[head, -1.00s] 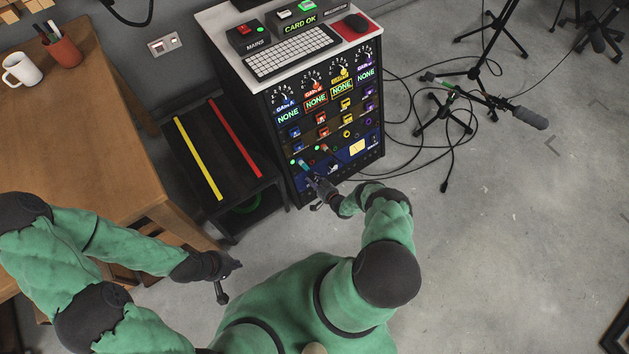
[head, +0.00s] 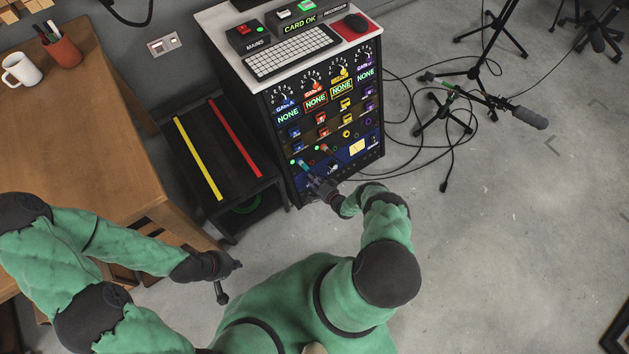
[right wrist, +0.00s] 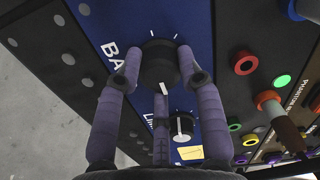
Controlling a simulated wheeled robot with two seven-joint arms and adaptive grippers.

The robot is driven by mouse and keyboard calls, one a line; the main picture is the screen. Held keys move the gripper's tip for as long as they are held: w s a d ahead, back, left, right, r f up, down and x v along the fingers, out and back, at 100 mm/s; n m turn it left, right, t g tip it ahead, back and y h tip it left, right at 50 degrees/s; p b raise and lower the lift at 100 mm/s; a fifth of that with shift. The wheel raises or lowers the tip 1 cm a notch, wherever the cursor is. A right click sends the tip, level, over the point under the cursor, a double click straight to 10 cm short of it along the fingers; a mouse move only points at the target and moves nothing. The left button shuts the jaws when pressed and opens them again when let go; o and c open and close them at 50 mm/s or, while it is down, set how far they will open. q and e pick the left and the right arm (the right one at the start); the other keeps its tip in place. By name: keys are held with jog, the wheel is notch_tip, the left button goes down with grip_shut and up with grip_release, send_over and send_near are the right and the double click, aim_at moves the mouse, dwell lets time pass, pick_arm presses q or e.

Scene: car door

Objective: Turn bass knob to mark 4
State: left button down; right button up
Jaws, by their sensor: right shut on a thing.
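The bass knob (right wrist: 158,64) is a black round knob on the blue panel (right wrist: 197,18) in the right wrist view, with part of the "BA" lettering beside it. Tick marks show around the knob, but I cannot read any numbers or tell which mark it points at. My right gripper (right wrist: 160,75) has its purple-grey fingers shut around the knob. In the head view my right gripper (head: 316,184) is at the lower part of the rack (head: 293,189) and hides the knob. My left gripper (head: 222,284) hangs away from the rack, near the wooden desk; its fingers are too small to judge.
A smaller black knob (right wrist: 182,124) with a white pointer sits close to the gripped one. Coloured sockets (right wrist: 243,62) and a plugged cable (right wrist: 270,103) are on the neighbouring panel. A black bench (head: 230,165) stands left of the rack.

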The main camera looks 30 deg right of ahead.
jog(key=shift+a+m, duration=0.1)
jog(key=shift+m, duration=0.2)
jog(key=o, duration=1.1)
jog(key=shift+o, duration=0.2)
jog(key=v, duration=1.2)
